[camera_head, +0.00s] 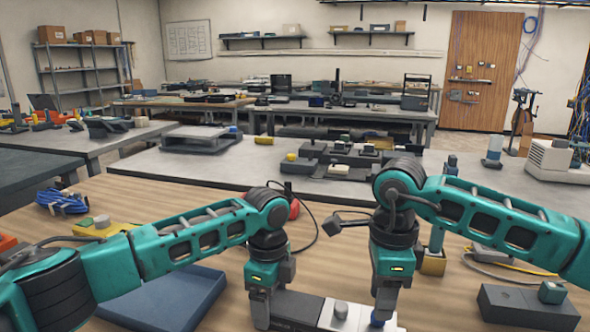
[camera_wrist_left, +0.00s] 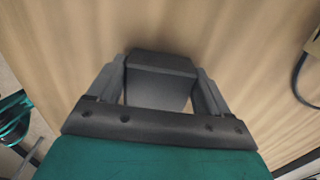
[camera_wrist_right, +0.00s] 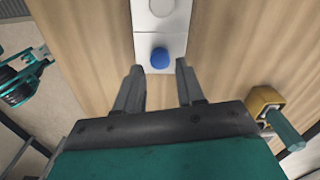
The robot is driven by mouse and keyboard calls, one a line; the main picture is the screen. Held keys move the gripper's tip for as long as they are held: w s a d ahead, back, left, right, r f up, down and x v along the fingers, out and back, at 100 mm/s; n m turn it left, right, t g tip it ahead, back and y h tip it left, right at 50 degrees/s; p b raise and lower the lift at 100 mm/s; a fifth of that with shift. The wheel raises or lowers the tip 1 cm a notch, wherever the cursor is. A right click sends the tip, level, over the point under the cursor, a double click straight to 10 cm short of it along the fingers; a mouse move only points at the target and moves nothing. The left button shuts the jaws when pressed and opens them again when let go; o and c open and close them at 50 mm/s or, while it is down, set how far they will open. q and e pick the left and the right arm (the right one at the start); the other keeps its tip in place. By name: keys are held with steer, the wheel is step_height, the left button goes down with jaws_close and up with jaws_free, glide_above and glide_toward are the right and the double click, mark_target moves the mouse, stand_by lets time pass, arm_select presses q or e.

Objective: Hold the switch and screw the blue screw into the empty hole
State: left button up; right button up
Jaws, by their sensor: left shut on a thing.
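The switch, a block with a dark end and a white plate (camera_head: 340,314), lies on the wooden table at the bottom centre. My left gripper (camera_head: 270,312) is shut on its dark end (camera_wrist_left: 160,82). The blue screw (camera_wrist_right: 160,57) stands at the near end of the white plate (camera_wrist_right: 160,14) in the right wrist view; it also shows in the head view (camera_head: 377,321). My right gripper (camera_wrist_right: 158,72) is open, its fingertips apart on either side of the screw in the picture. I cannot tell whether they touch it. The empty hole is not clearly visible.
A blue tray (camera_head: 190,300) lies left of the switch. A teal-handled tool in a yellow base (camera_head: 433,263) stands behind my right gripper. A dark box (camera_head: 520,306) is at the right. Cables (camera_head: 500,262) lie behind it. Bare wood surrounds the switch.

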steer(key=n, duration=1.4)
steer(key=shift+f, duration=0.2)
stand_by(0.3)
steer(key=shift+f, duration=1.3)
steer(key=shift+c, duration=0.4)
jaws_close()
steer(key=m, duration=0.5)
